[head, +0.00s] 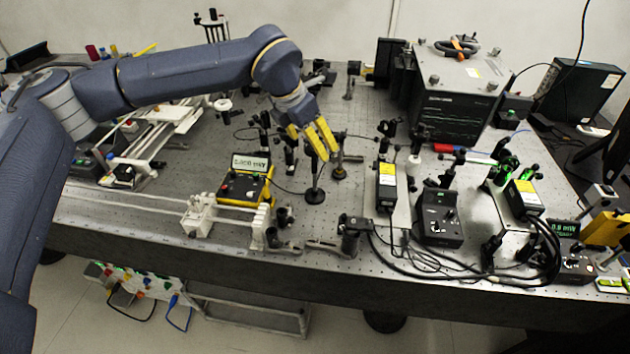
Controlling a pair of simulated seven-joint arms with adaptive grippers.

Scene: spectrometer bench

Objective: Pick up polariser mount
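My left gripper (330,155), with yellow fingers, reaches in from the left over the middle of the bench and points down. Its fingertips are just above or beside a dark post mount on a round black base (315,196) and another post on a brass-coloured base (339,174). I cannot tell which of these is the polariser mount, or whether the fingers touch either one. The fingers hide part of the post tops. The gap between the fingers is too unclear to tell open from shut. My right gripper is not in view.
A yellow-and-black power meter (243,188) stands left of the posts. A white rail assembly (205,215) lies in front. A black-and-yellow module (386,185) and a controller box (438,218) stand to the right. A large instrument (456,95) is behind. Cables run along the front right.

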